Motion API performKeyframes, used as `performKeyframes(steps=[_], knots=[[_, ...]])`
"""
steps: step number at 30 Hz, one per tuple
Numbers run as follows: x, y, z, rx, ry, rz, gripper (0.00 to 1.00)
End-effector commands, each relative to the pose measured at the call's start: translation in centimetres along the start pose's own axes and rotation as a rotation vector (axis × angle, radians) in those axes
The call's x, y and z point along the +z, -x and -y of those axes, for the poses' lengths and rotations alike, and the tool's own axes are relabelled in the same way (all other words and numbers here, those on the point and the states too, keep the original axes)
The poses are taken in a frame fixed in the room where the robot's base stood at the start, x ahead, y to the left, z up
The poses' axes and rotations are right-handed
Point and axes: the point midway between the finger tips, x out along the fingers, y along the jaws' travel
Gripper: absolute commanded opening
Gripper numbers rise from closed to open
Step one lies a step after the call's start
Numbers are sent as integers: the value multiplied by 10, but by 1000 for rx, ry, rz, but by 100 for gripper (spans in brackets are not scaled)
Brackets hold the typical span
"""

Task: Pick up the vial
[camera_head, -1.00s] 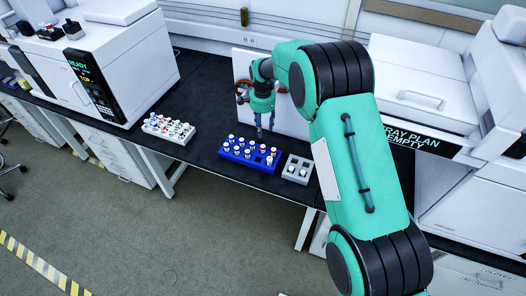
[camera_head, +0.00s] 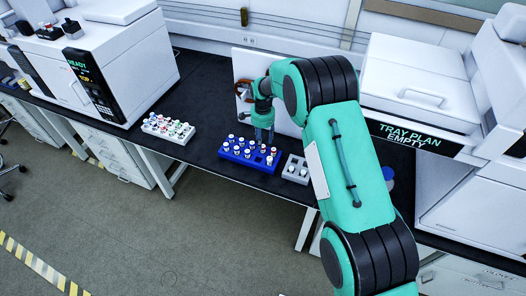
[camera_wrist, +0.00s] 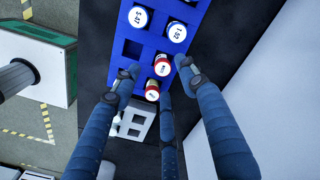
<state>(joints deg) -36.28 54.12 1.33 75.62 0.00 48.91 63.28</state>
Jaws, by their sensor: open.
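A blue rack (camera_head: 236,154) holds several white-capped vials on the black bench in the head view. In the wrist view the blue rack (camera_wrist: 184,42) fills the top middle. My gripper (camera_head: 264,138) hangs over the right part of the rack. In the wrist view my gripper (camera_wrist: 157,80) has its blue fingers spread. A vial with a red-edged cap (camera_wrist: 162,65) shows between the fingertips; a second red-edged vial (camera_wrist: 152,91) is just below it, partly behind a finger. Two white-capped vials (camera_wrist: 139,16) (camera_wrist: 176,32) stand farther up. I cannot tell whether any finger touches a vial.
A grey rack (camera_head: 292,171) with a few vials stands right of the blue rack. A white rack (camera_head: 166,127) of coloured-cap vials stands left. White instruments (camera_head: 130,65) (camera_head: 420,85) flank the bench. A white panel (camera_head: 246,62) stands behind my gripper.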

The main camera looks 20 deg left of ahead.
Motion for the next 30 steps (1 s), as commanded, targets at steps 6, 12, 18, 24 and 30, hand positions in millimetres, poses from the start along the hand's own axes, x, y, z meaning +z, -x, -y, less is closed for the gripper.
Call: performKeyframes(steps=[6,12,18,24,30], knots=[[0,-2,0,0,0,0,43],[-1,-18,1,1,0,0,43],[-2,-40,2,2,0,1,43],[-3,-51,3,-1,0,0,43],[-3,-52,3,0,0,0,43]])
